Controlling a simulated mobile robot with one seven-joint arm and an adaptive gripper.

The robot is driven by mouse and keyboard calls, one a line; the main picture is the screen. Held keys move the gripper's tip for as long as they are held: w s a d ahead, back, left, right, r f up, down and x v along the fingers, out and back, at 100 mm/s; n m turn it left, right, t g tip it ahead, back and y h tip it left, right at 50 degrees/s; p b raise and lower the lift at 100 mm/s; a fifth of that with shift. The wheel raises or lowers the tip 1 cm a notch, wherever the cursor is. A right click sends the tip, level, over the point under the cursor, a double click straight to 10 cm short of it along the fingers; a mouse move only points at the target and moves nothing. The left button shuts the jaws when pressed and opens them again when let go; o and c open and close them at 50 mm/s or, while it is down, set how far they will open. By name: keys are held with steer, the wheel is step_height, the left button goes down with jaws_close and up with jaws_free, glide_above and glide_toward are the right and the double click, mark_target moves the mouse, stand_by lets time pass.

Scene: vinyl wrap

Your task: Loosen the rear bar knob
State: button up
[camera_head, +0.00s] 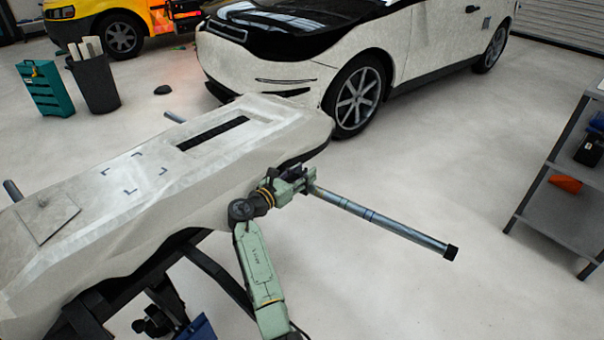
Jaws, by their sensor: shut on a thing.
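A grey metal bar (380,219) with a black end cap (452,252) sticks out from the right side of the draped bench (95,200). My gripper (303,180) is at the bar's inner end, close beside the bench edge. It appears shut around the rear bar knob there, which the fingers and the gripper body mostly hide. I cannot tell how far the knob is turned. My green arm reaches up to it from the bottom of the view.
A white car (300,75) with a dark hood stands behind the bench. A grey shelf unit (560,205) is at the right. A dark bin (95,85) and teal case (45,90) stand back left. The floor right of the bar is clear.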

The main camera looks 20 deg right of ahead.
steer(key=shift+r+p, duration=0.1)
steer(key=shift+p, duration=0.3)
steer(key=shift+c, duration=0.4)
